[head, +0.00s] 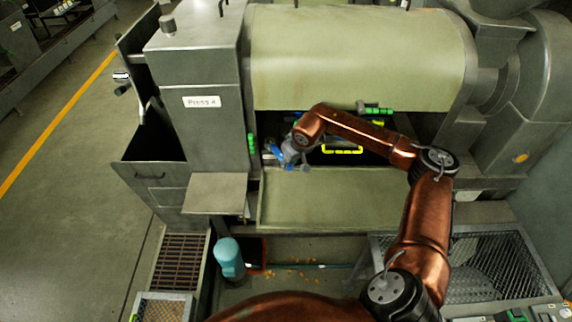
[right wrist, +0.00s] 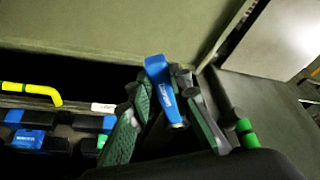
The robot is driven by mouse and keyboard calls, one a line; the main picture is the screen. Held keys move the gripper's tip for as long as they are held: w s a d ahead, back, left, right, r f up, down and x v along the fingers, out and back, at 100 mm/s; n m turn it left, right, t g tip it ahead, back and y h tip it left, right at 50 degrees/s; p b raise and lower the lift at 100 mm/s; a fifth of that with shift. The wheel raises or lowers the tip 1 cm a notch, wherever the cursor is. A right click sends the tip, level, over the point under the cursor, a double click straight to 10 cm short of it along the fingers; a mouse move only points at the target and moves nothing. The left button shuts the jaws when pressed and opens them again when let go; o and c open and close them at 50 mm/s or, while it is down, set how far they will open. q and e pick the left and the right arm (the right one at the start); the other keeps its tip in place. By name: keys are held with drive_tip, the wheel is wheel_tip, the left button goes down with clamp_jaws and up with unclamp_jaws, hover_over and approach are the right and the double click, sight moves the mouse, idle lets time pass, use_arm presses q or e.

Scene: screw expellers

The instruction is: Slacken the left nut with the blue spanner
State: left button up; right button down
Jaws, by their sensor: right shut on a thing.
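My right gripper (head: 290,155) reaches into the opening of the press below its big pale green cover. In the right wrist view its two green-padded fingers (right wrist: 163,108) are closed around the blue spanner (right wrist: 158,78), whose blue end points up between them. In the head view the spanner is only a small patch of blue at the gripper, and its working end cannot be made out. The left nut cannot be clearly made out in either view. My left gripper is not in view.
A yellow handle (head: 343,150) lies in the dark opening; blue and black items (right wrist: 40,140) show beside it. Green handles stand at the opening's left (head: 252,143) and upper right (head: 376,110). The pale green cover (head: 360,55) hangs above, a pale panel (head: 330,200) below.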

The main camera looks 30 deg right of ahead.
drive_tip(key=shift+d, duration=0.15)
drive_tip(key=shift+w+d+n+y+b, duration=0.1)
drive_tip(key=shift+d+n+y+b, duration=0.3)
drive_tip(key=shift+d+n, duration=0.55)
drive_tip(key=shift+r, duration=0.1)
drive_tip(key=shift+a+m, duration=0.45)
drive_tip(key=shift+a, duration=0.1)
drive_tip(key=shift+a+h, duration=0.15)
drive_tip(key=shift+h, duration=0.15)
drive_tip(key=shift+r, duration=0.2)
drive_tip(key=shift+r+p, duration=0.8)
drive_tip(key=shift+r, duration=1)
drive_tip(key=shift+r, duration=0.1)
